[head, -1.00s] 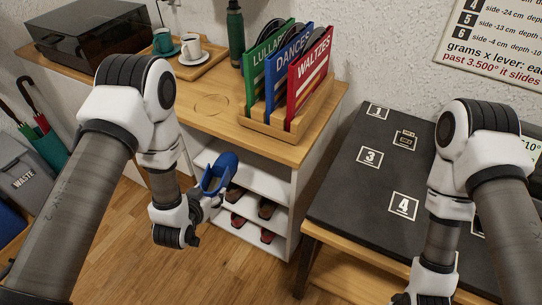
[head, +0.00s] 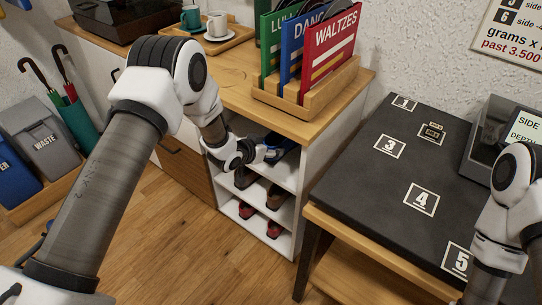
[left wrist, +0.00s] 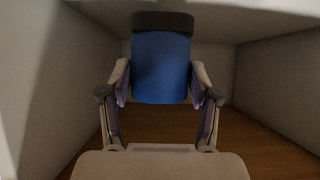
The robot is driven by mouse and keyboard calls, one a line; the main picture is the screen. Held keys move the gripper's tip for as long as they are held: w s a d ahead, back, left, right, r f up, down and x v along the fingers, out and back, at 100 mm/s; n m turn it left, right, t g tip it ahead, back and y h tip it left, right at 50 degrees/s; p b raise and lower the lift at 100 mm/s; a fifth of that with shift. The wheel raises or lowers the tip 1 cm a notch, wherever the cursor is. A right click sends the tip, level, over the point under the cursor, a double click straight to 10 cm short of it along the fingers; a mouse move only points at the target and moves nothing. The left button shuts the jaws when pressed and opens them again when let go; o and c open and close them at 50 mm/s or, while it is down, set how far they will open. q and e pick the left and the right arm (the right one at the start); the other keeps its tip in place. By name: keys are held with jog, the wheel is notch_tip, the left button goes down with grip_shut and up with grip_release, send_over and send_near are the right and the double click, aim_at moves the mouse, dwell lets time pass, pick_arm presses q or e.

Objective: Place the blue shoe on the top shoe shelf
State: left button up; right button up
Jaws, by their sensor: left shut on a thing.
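The blue shoe (head: 285,143) is inside the top compartment of the white shoe rack, over the top shelf (head: 287,176). My left gripper (head: 270,153) is shut on it from the front left. In the left wrist view the blue shoe (left wrist: 161,66) fills the space between the two fingers, with a dark band at its far end. White compartment walls stand on both sides of it. I cannot tell whether the sole touches the shelf. My right gripper is out of the frame; only part of the right arm shows at the right edge.
Dark and brown shoes (head: 276,196) stand on the shelf below, and red shoes (head: 274,229) lower down. A wooden record holder (head: 312,101) stands on the cabinet top above. A black-topped table (head: 385,185) is to the right. Waste bins (head: 48,142) are at the left.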

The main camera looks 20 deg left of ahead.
pick_arm(q)
jog(key=shift+w+d+f, duration=0.2)
jog(key=shift+d+f, duration=0.05)
jog(key=shift+f+b, duration=0.3)
jog(key=shift+f, duration=1.35)
jog(key=o, duration=1)
